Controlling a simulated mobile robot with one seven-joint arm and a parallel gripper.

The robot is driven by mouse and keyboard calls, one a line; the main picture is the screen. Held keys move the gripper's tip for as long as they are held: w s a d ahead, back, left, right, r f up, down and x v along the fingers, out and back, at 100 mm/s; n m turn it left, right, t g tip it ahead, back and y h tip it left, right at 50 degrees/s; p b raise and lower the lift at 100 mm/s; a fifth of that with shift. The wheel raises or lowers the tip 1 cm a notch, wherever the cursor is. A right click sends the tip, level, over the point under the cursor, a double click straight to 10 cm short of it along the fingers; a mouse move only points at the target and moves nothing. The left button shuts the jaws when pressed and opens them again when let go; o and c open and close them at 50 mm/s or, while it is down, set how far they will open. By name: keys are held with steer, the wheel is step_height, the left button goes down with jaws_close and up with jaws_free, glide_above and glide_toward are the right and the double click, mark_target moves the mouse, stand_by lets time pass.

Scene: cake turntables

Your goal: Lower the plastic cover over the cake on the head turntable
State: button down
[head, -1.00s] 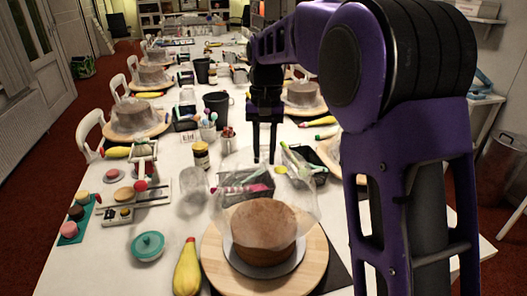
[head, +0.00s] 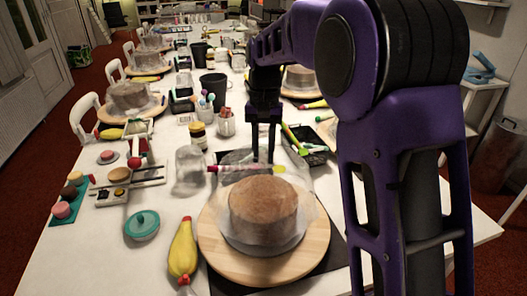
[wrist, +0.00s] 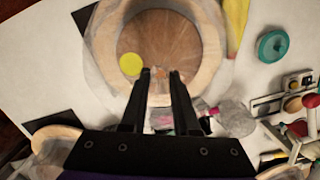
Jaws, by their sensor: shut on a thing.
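The brown round cake (head: 263,203) stands on a silver board on the wooden head turntable (head: 222,262), low in the middle of the head view. It also shows at the top of the wrist view (wrist: 160,35). The clear plastic cover (head: 308,192) shows faintly around and above the cake, and its lower edge is hard to make out. I cannot tell whether it touches the turntable. My gripper (head: 263,163) points down just behind and above the cake top. In the wrist view its fingers (wrist: 160,76) are shut on the small top part of the cover.
A yellow piping bag (head: 183,250) lies left of the turntable, with a teal lidded dish (head: 142,225) beyond. A clear jar (head: 190,168) and a black tray (head: 305,145) stand behind. More cakes on turntables line the table's far part.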

steer(key=shift+f+b, duration=1.35)
steer(key=shift+f, duration=2.75)
steer(key=c, duration=0.6)
jaws_free()
steer(key=shift+r, duration=0.1)
step_height(320, 180, up, 7)
steer(key=p, duration=0.6)
